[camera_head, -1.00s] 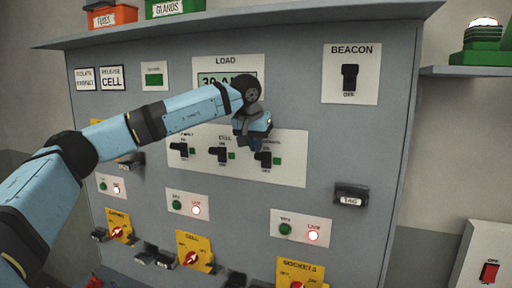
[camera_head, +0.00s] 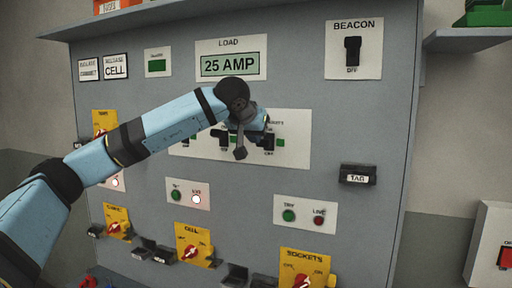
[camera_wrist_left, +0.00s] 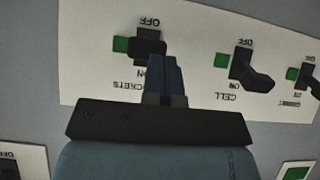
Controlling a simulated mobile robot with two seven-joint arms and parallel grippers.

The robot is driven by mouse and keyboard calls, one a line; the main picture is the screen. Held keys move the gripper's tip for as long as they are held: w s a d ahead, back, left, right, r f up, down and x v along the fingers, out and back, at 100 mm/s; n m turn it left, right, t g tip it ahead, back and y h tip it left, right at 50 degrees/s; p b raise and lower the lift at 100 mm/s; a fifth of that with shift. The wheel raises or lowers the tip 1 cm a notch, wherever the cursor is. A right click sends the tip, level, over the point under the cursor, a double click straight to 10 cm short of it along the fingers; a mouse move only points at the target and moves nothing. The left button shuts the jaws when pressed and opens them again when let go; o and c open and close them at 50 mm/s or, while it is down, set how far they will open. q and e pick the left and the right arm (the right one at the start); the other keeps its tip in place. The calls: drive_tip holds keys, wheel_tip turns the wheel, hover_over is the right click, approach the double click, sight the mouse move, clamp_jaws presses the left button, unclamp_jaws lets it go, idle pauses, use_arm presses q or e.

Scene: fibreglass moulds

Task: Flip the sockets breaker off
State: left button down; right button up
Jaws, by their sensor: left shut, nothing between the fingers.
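The sockets breaker (camera_wrist_left: 147,46) is a black lever on the white breaker plate, seen upside down in the left wrist view. Its lever lies toward the OFF label. In the head view the sockets breaker (camera_head: 268,142) is the rightmost of the row, partly covered by my left gripper. My left gripper (camera_wrist_left: 163,62) is shut and empty, with its fingertips right at the sockets lever; I cannot tell if they touch. The cell breaker (camera_wrist_left: 250,72) beside it leans toward ON. My right gripper is not in view.
The load display (camera_head: 230,65) reads 25 AMP. The sockets live lamp (camera_head: 318,220) is dark; the cell live lamp (camera_head: 196,199) glows. The beacon switch (camera_head: 352,50), a tag holder (camera_head: 357,174) and yellow rotary switches (camera_head: 193,248) stand out from the panel. A shelf overhangs the top.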

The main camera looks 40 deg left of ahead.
use_arm(q)
drive_tip(key=f+t+b, duration=0.2)
drive_tip(key=b, duration=0.1)
drive_tip(key=shift+s+f+y, duration=0.1)
drive_tip(key=shift+s+y, duration=0.15)
drive_tip(key=shift+y, duration=0.05)
drive_tip(key=shift+f, duration=0.3)
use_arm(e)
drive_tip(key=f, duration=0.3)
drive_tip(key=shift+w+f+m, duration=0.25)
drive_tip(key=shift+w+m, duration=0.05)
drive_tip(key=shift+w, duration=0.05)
use_arm(q)
drive_tip(key=shift+r, duration=0.15)
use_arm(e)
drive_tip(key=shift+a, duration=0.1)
use_arm(q)
drive_tip(key=shift+r+p, duration=0.4)
drive_tip(key=shift+r, duration=0.3)
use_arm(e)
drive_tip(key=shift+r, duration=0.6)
use_arm(q)
drive_tip(key=shift+d, duration=0.1)
